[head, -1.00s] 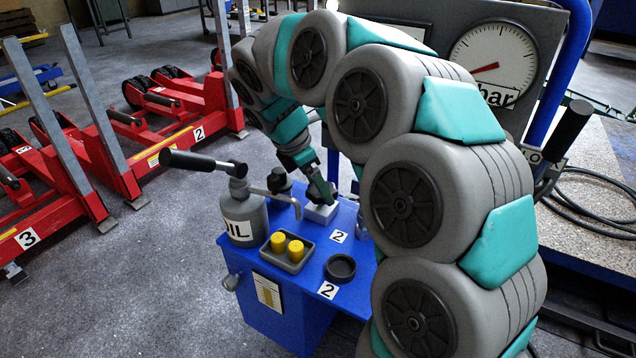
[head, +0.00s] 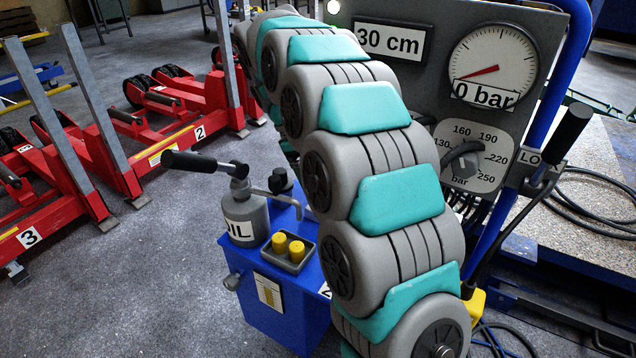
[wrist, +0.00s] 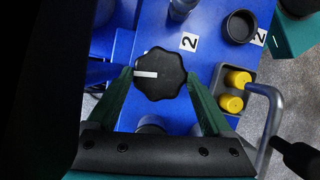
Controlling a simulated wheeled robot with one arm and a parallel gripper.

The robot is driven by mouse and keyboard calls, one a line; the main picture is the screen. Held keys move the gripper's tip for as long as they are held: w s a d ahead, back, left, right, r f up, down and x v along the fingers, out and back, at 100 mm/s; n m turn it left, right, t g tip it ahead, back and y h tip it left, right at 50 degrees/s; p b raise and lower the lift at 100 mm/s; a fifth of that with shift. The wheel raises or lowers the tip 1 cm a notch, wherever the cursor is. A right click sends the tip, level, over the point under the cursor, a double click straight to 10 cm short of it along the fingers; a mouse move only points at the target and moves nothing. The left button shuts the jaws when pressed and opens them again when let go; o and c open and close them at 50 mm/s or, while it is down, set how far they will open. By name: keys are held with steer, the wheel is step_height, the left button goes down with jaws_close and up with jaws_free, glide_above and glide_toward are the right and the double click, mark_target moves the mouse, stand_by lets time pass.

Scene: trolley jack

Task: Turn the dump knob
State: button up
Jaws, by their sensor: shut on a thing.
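The dump knob (wrist: 160,76), black and lobed with a white pointer line, sits above the blue cart top (wrist: 205,18) in the wrist view. The line runs almost level across its left half. My gripper (wrist: 159,80) is shut on the knob, with one green finger on each side. In the head view my arm hides both the knob and the gripper.
The grey oil can with its black handle (head: 242,215) and a tray with two yellow caps (head: 288,250) stand on the cart. A black round cup (wrist: 240,26) is near the tray. The panel has a 0 bar gauge (head: 492,65) and a 30 cm display (head: 390,40). Red lifts (head: 75,180) stand left.

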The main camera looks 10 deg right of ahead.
steer(key=shift+d+m+g, duration=0.1)
steer(key=shift+m+g, duration=0.2)
steer(key=shift+m, duration=0.4)
steer(key=o, duration=1.1)
steer(key=shift+o, duration=0.2)
